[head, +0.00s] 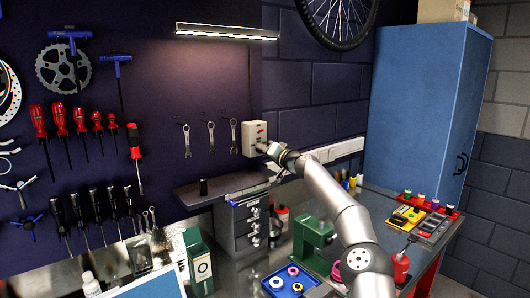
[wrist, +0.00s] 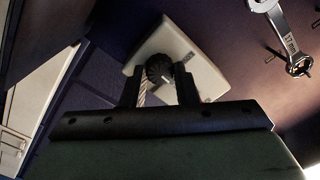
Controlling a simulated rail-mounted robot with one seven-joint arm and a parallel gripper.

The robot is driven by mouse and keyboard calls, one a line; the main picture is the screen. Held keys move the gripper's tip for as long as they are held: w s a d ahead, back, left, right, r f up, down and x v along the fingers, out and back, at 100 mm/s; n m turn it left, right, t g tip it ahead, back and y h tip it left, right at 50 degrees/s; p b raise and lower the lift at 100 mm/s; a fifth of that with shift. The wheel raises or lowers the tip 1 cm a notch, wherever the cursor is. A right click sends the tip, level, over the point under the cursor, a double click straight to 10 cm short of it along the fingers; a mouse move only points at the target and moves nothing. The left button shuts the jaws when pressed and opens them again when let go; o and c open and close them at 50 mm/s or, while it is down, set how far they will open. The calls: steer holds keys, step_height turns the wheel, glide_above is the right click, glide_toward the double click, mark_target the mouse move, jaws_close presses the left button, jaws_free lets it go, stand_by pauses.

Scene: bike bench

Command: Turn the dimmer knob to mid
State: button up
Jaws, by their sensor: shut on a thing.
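The dimmer box is a pale panel (head: 249,137) on the dark wall, right of the hanging wrenches. The wrist view shows its plate (wrist: 195,72) tilted in the picture. A dark ribbed round knob (wrist: 159,69) sticks out from it. My gripper (wrist: 160,76) is shut on the knob, with one finger at each side. In the head view my gripper (head: 265,147) is at the front of the box and hides the knob there. I cannot make out the knob's setting.
Several wrenches (head: 211,136) hang left of the box; one wrench (wrist: 292,40) shows close by in the wrist view. A shelf (head: 215,188) and a grey drawer unit (head: 236,225) are below. A white wall strip (head: 345,149) runs right of the box.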

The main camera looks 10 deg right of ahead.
stand_by(0.3)
steer(key=o, duration=1)
steer(key=shift+s+d, duration=0.1)
steer(key=shift+s+d+f+b, duration=0.15)
steer(key=shift+s+b, duration=0.1)
steer(key=shift+b, duration=0.25)
steer(key=b+v, duration=0.9)
steer(key=v, duration=0.7)
steer(key=shift+s+r, duration=0.2)
steer(key=shift+s, duration=0.1)
steer(key=shift+d, duration=0.15)
